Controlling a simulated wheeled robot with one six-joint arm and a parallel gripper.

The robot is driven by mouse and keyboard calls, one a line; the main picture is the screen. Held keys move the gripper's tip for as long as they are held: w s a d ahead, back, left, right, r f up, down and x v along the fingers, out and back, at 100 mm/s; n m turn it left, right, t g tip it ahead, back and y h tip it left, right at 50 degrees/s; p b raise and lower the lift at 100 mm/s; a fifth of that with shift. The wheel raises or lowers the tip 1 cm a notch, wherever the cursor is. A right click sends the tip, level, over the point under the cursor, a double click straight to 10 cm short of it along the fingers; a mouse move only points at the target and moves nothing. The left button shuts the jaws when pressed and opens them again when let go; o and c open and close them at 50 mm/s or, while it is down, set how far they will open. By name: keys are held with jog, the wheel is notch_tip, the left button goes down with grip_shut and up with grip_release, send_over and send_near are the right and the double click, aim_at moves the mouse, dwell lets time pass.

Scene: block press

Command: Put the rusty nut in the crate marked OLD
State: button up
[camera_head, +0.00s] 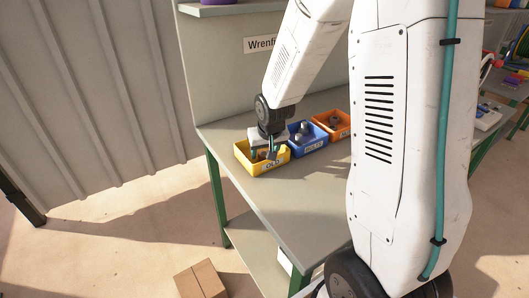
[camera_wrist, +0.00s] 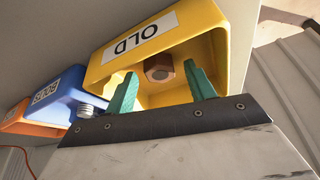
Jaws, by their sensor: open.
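The yellow crate marked OLD (camera_wrist: 108,72) fills the upper middle of the wrist view. It stands at the left end of the bench in the head view (camera_head: 283,161). The rusty nut (camera_wrist: 158,68), brown and hexagonal with a dark hole, is inside this crate. My gripper (camera_wrist: 160,79) is open, its two teal fingers apart on either side of the nut and reaching into the crate. In the head view my gripper (camera_head: 269,152) is over the yellow crate and hides part of its inside. I cannot tell whether either finger touches the nut.
A blue crate marked BOLTS (camera_head: 314,146), with grey bolts in it, stands right beside the yellow one. An orange crate (camera_head: 343,133) follows to the right. The grey bench top (camera_head: 275,200) is clear in front. A cardboard box (camera_head: 201,280) is on the floor.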

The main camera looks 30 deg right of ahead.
jog(key=v, duration=1.1)
jog(key=s+a+r+n+g, duration=0.1)
jog(key=s+a+r, duration=0.2)
jog(key=s, duration=0.5)
jog(key=s+a+r+n+g, duration=0.1)
jog(key=s+a+r, duration=0.2)
jog(key=s, duration=0.6)
jog(key=s+a+r+n+g+y, duration=0.1)
jog(key=s+a+r, duration=0.2)
jog(key=s, duration=0.5)
jog(key=shift+s, duration=0.25)
